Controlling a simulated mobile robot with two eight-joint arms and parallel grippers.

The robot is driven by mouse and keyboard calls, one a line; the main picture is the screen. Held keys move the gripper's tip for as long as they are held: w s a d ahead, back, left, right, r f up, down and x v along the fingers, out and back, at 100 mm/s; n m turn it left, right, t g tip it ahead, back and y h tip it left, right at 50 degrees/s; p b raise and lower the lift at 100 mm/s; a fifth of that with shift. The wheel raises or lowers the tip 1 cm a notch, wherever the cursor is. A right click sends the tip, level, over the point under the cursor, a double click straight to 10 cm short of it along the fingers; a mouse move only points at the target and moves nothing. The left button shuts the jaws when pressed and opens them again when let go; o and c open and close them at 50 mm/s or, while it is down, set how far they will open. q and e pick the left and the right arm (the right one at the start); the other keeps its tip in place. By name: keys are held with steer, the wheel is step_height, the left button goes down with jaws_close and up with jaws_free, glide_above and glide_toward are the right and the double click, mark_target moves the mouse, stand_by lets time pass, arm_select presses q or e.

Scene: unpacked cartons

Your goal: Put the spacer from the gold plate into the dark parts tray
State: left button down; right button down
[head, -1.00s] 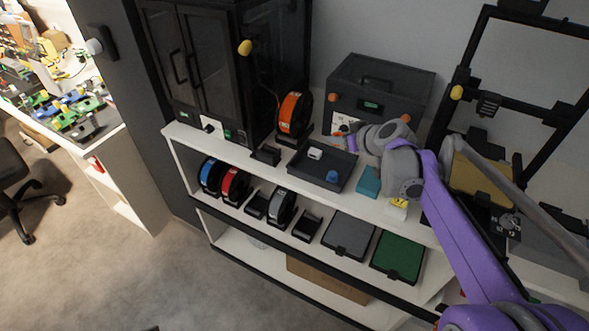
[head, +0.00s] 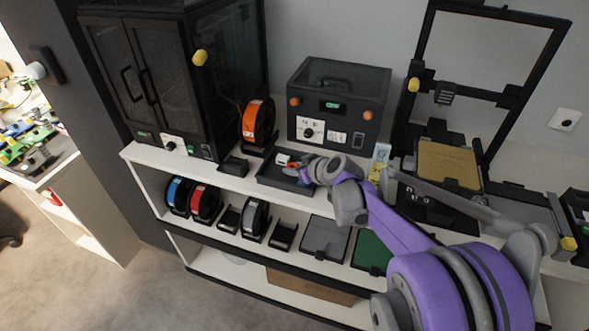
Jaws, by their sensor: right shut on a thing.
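The dark parts tray (head: 270,181) sits on the top of the white shelf. A white piece (head: 283,158) lies in its far left part. My right gripper (head: 297,168) is over the tray, seen from behind, shut on a small orange piece (head: 293,165) that looks like the spacer. I cannot tell whether the spacer touches the tray. The gripper and wrist hide the tray's right side. The gold plate (head: 448,165) on the open-frame printer at the right looks bare. My left gripper is not in view.
A grey box with orange knobs (head: 338,105) stands behind the tray. An orange spool (head: 257,122) and a dark cabinet (head: 165,85) stand to its left. The printer's black frame (head: 409,85) rises at the right.

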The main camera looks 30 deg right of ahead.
steer(key=shift+f, duration=0.1)
steer(key=shift+f, duration=0.15)
steer(key=c, duration=0.5)
jaws_free()
steer(key=shift+s+r, duration=0.15)
steer(key=shift+r, duration=0.2)
steer(key=p+v, duration=0.1)
steer(key=v, duration=1.1)
steer(key=s+a+f+g, duration=0.1)
steer(key=s+a+f, duration=0.2)
steer(key=a, duration=0.3)
steer(key=s+a+f+g, duration=0.2)
steer(key=s+a, duration=0.1)
steer(key=a, duration=0.2)
steer(key=s+a+f+g, duration=0.1)
steer(key=s+a+f, duration=0.1)
steer(key=s, duration=0.2)
steer(key=s+a+f+m+g+h, duration=0.1)
steer(key=s+a+f, duration=0.1)
steer(key=s, duration=0.3)
steer(key=s+a+f+g, duration=0.1)
steer(key=s+a+f, duration=0.1)
steer(key=s, duration=0.3)
steer(key=shift+s+f, duration=0.15)
steer(key=shift+f, duration=0.5)
